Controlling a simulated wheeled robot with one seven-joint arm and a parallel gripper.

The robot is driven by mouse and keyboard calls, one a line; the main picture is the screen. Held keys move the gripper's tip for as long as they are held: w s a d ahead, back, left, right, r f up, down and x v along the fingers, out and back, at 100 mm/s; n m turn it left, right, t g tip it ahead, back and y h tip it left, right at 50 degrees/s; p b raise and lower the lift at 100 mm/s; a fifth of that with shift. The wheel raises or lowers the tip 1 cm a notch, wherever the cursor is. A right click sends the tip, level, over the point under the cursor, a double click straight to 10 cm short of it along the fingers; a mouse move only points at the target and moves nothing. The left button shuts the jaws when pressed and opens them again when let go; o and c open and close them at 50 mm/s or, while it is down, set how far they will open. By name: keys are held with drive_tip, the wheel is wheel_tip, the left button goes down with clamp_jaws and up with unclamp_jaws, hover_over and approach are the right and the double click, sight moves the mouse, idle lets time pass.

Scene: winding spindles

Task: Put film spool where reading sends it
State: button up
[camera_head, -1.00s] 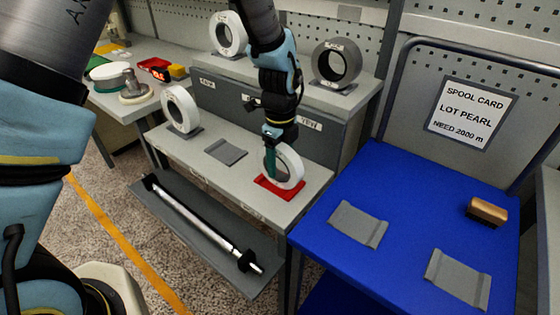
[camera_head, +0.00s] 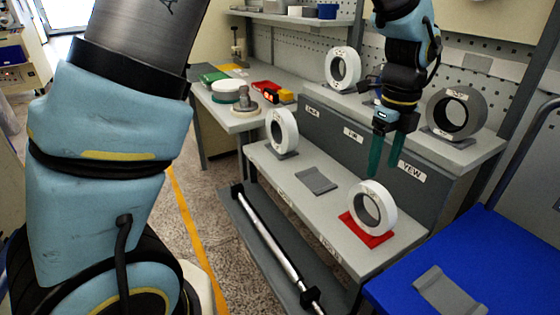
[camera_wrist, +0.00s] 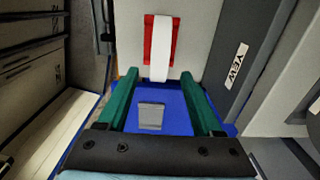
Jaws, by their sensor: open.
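A white ring-shaped spool (camera_head: 388,209) stands upright on a red pad (camera_head: 350,230) at the near right end of the grey bench. My gripper (camera_head: 386,168) is open, with green fingers pointing down. It is empty and above and behind this spool, apart from it. In the wrist view my gripper (camera_wrist: 158,78) shows both fingers spread, with the white spool (camera_wrist: 161,52) edge-on on the red pad (camera_wrist: 148,40) beyond them. Another white spool (camera_head: 292,130) stands at the bench's left, and a third (camera_head: 354,68) on the shelf. A dark grey spool (camera_head: 478,112) stands on the shelf's right.
An empty grey cradle (camera_head: 316,180) lies mid-bench. A YEW label (camera_head: 411,172) is on the shelf front. A metal bar (camera_head: 268,238) lies on the lower shelf. The blue cart (camera_head: 500,245) bears a grey cradle (camera_head: 450,293). A side table (camera_head: 235,123) holds several small items.

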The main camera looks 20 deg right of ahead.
drive_tip(key=w+a+n, duration=0.6)
drive_tip(key=a+n, duration=0.2)
drive_tip(key=a, duration=0.3)
drive_tip(key=w+a+n, duration=0.6)
drive_tip(key=a+n, duration=0.1)
drive_tip(key=a, duration=0.3)
drive_tip(key=s+a+f+n+t, duration=0.1)
drive_tip(key=s+a+n, duration=0.1)
drive_tip(key=a+n, duration=1.5)
drive_tip(key=a, duration=0.3)
drive_tip(key=shift+s+f+t, duration=0.2)
drive_tip(key=shift+s+t, duration=0.1)
drive_tip(key=shift+s, duration=0.1)
drive_tip(key=shift+a, duration=0.1)
